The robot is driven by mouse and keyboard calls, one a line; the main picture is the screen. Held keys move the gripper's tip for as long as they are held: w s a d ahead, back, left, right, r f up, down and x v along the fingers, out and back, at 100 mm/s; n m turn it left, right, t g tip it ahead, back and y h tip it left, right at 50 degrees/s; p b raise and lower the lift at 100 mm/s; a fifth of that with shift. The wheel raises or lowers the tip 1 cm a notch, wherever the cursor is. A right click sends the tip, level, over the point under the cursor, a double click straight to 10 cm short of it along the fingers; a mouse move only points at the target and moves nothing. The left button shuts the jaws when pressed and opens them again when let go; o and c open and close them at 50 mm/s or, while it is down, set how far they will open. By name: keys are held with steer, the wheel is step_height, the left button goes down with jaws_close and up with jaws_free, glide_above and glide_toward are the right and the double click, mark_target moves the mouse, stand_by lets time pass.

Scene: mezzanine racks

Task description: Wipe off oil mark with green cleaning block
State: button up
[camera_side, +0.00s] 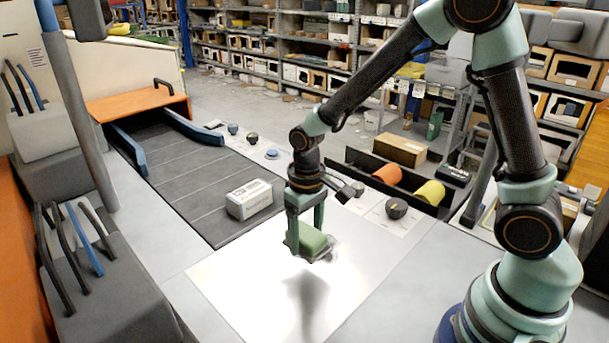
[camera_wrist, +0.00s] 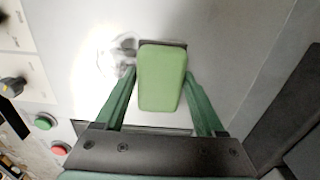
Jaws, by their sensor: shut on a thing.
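My gripper (camera_side: 305,238) is shut on the green cleaning block (camera_side: 313,241), which has a grey underside. The block appears to be held a little above the pale metal plate (camera_side: 230,290), with a dark shadow below it. In the wrist view the block (camera_wrist: 162,80) sits between the two green fingers. A greyish, swirled smear that looks like the oil mark (camera_wrist: 122,48) shows on the plate just left of the block, partly lost in bright glare. In the side view glare washes out the plate under the block, and I cannot make out the mark there.
A white labelled box (camera_side: 249,200) stands on the dark conveyor (camera_side: 180,170) left of my gripper. A black knob (camera_side: 396,208) is nearby. The plate's front is clear.

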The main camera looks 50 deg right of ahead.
mark_target(297, 262)
step_height(297, 262, down, 6)
steer(key=shift+r, duration=0.15)
steer(key=shift+d+f, duration=0.25)
steer(key=shift+f, duration=0.05)
steer(key=shift+c, duration=0.7)
steer(key=shift+d, duration=0.4)
steer(key=shift+c, duration=0.6)
steer(key=shift+d, duration=5.25)
steer(key=shift+a, duration=5.85)
steer(key=shift+w+a, duration=0.1)
steer(key=shift+w, duration=1.25)
steer(key=shift+s+d, duration=0.1)
steer(key=shift+d, duration=6.05)
steer(key=shift+a, duration=6.2)
steer(key=shift+d+r, duration=0.1)
steer(key=shift+r, duration=3.95)
